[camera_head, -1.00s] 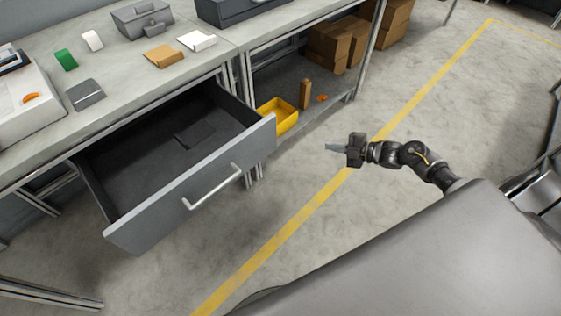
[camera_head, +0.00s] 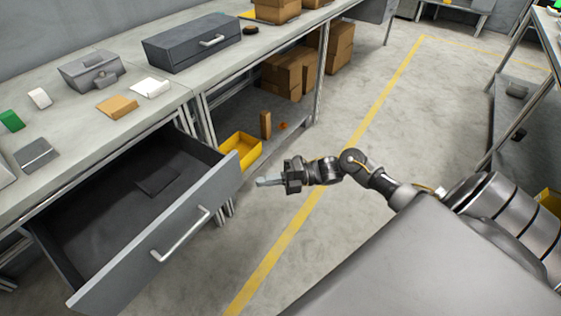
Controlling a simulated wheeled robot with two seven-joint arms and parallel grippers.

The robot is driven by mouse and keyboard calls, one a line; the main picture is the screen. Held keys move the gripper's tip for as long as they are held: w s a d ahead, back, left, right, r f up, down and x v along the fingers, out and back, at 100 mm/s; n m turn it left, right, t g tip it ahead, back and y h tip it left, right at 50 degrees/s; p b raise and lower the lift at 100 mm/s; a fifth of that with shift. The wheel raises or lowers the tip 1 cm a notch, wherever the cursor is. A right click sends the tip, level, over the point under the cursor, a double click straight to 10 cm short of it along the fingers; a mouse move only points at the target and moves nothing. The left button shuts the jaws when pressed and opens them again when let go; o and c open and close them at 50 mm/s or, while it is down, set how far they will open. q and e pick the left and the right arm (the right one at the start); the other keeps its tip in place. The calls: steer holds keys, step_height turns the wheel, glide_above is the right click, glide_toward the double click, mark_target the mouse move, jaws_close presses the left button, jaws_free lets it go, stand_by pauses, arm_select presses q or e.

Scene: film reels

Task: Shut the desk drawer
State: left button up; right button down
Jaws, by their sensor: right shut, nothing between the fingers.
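The desk drawer (camera_head: 128,254) is grey and stands pulled out far from under the worktop at the left. Its front panel faces me and carries a light bar handle (camera_head: 181,236). A dark flat item (camera_head: 158,181) lies inside on the drawer floor. My right gripper (camera_head: 262,182) is shut and empty. It points left toward the right end of the drawer front, with a gap between them, and touches nothing. My left gripper is not in view.
Small items, among them an orange-brown block (camera_head: 118,107) and a grey case (camera_head: 192,42), lie on the worktop (camera_head: 75,125). A yellow bin (camera_head: 241,148) and cardboard boxes (camera_head: 290,72) sit on the low shelf. The floor (camera_head: 360,230) before the drawer is clear.

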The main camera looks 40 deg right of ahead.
steer(key=w+a, duration=0.3)
steer(key=w, duration=0.1)
steer(key=shift+a, duration=0.2)
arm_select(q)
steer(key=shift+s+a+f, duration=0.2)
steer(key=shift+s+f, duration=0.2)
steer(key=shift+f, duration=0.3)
arm_select(e)
steer(key=shift+w+a, duration=0.15)
steer(key=shift+w, duration=0.3)
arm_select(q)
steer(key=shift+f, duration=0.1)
arm_select(e)
steer(key=shift+w, duration=0.1)
